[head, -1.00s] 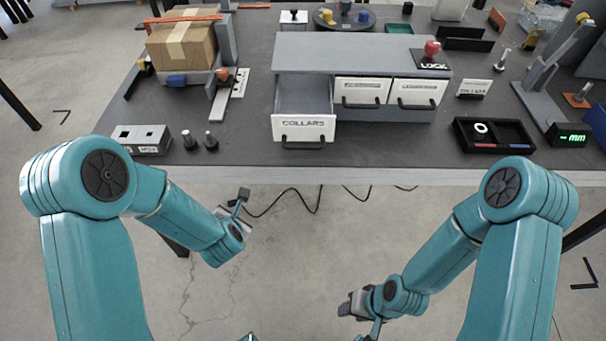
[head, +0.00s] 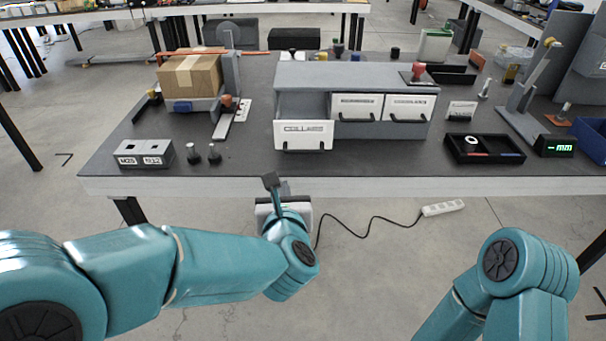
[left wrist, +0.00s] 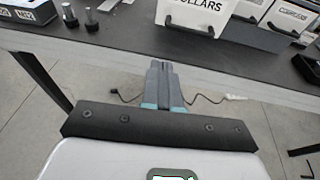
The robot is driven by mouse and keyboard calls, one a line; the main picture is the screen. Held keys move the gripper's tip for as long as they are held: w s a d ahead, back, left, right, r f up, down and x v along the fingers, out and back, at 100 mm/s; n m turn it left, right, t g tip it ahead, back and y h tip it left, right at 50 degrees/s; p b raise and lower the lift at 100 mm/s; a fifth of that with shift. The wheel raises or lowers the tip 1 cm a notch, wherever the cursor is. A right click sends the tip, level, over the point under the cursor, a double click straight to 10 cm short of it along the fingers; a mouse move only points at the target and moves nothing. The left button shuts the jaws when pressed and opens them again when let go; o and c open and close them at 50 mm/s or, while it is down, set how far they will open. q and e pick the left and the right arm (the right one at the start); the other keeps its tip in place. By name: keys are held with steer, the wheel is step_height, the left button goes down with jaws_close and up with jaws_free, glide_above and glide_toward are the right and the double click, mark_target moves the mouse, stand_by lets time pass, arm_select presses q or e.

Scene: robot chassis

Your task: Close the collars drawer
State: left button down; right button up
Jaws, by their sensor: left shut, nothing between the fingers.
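The collars drawer (head: 304,135) is the left one in the grey drawer cabinet (head: 350,76). It is pulled out, with its white labelled front and black handle ahead of the other two fronts. Its front also shows at the top of the left wrist view (left wrist: 196,16). My left gripper (head: 270,182) is in front of the table edge, below the drawer and a little to its left, apart from it. In the left wrist view its fingers (left wrist: 160,68) are together and empty, pointing toward the drawer. My right gripper is outside the view; only part of that arm shows.
Two closed drawers (head: 382,107) sit right of the collars drawer. A black tray (head: 484,150) lies to the right. The table front edge (head: 380,186) runs below the drawer.

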arm_select(q)
steer(key=s+d+r+h+b, duration=0.1)
steer(key=s+d, duration=0.1)
steer(key=d, duration=0.1)
steer(key=p, duration=0.2)
glide_toward(303, 153)
steer(key=shift+m+t, duration=0.4)
steer(key=w, duration=0.2)
steer(key=w+f, duration=0.1)
steer(key=w, duration=0.1)
steer(key=w+f, duration=0.1)
steer(key=w, duration=0.1)
steer(key=shift+w+a, duration=0.1)
steer(key=shift+w, duration=0.2)
steer(key=shift+w, duration=0.1)
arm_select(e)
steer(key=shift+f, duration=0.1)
